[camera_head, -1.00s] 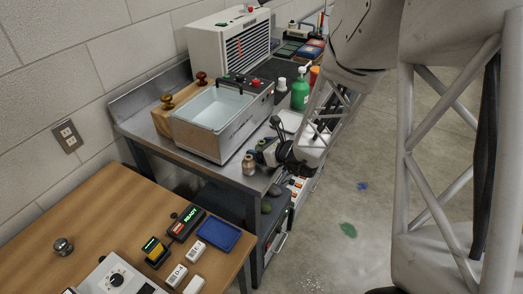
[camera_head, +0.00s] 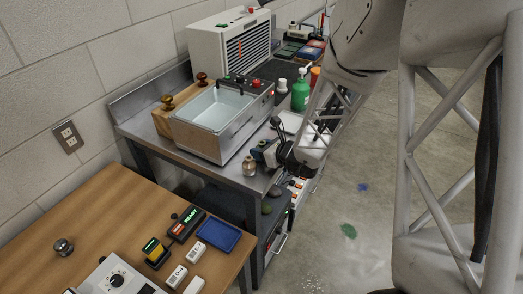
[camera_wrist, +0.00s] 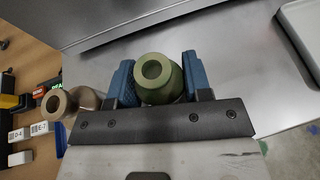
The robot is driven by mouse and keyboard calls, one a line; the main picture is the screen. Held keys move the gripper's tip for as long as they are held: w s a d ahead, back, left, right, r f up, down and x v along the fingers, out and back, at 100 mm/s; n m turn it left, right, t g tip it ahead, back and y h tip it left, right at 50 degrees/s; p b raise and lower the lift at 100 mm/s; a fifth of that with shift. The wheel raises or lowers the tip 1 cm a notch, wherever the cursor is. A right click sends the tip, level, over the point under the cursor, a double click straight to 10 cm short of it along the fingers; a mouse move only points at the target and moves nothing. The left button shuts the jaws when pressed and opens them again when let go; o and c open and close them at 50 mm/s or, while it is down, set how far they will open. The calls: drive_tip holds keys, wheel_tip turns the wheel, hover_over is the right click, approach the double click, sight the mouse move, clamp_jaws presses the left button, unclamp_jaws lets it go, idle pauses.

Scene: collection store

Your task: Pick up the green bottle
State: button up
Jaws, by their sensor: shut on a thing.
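The small green bottle (camera_wrist: 158,76) stands between the two blue fingers of my gripper (camera_wrist: 160,84) in the wrist view, with its open mouth towards the camera. My gripper is shut on it, with a finger against each side. In the head view my gripper (camera_head: 264,152) is over the front edge of the steel bench, and the green bottle is hidden or too small to make out there. I cannot tell whether the bottle's base touches the bench.
A tan bottle (camera_head: 249,166) stands close by at the bench corner; it also shows left of my gripper in the wrist view (camera_wrist: 60,104). A steel bath (camera_head: 215,110) is behind. A green pump bottle (camera_head: 300,94) stands farther back. A wooden table (camera_head: 105,215) is front left.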

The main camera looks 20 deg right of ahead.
sight(260, 142)
drive_tip(key=shift+r, duration=0.15)
drive_tip(key=shift+r, duration=0.85)
drive_tip(key=shift+s+r, duration=0.3)
drive_tip(key=shift+r, duration=0.5)
drive_tip(key=s+r, duration=0.1)
drive_tip(key=s, duration=1.4)
drive_tip(key=shift+s+a+r, duration=0.15)
drive_tip(key=shift+s+r, duration=0.05)
